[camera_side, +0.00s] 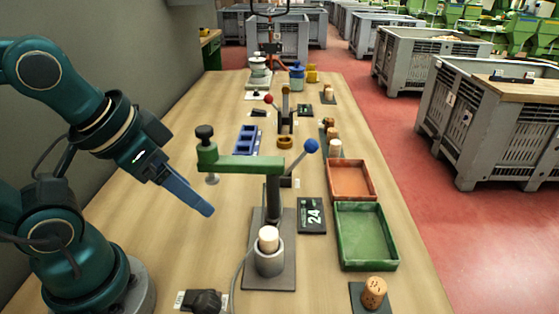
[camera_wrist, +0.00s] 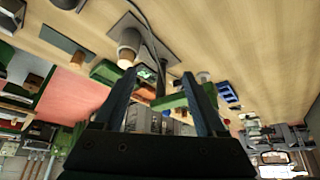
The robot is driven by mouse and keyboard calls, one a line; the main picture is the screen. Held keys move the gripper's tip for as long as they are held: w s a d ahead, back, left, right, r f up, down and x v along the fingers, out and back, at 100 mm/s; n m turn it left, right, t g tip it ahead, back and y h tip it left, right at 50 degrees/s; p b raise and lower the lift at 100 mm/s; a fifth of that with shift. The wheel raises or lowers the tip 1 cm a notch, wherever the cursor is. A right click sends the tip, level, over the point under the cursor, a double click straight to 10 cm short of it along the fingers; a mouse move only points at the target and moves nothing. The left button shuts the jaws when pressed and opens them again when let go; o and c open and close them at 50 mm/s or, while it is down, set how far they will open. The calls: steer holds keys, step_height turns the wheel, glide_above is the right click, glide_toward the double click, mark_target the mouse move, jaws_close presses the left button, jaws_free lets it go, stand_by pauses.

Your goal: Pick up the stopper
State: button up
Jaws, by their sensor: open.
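A pale stopper (camera_side: 268,239) sits upright in a grey cup (camera_side: 269,262) on the dark base plate of a green-armed press (camera_side: 240,161). It also shows in the wrist view (camera_wrist: 125,61), where the picture is upside down. A speckled brown cork stopper (camera_side: 373,292) stands on a dark pad at the front right. The frames do not tell which stopper is meant. My gripper (camera_side: 207,211) is left of the press, above the table and apart from both stoppers. In the wrist view its two fingers (camera_wrist: 158,73) are spread with nothing held between them.
A green tray (camera_side: 342,262) and an orange tray (camera_side: 372,194) lie right of the press. A display reading 24 (camera_side: 312,215) lies beside it. The table's left side is mostly clear.

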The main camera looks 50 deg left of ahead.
steer(key=m+g, duration=0.3)
steer(key=g, duration=0.2)
glide_above(268, 233)
step_height(268, 233, down, 3)
steer(key=shift+w+a+r, duration=0.1)
steer(key=shift+w, duration=0.05)
steer(key=shift+f+m+g, duration=0.3)
steer(key=shift+f, duration=2.55)
jaws_close()
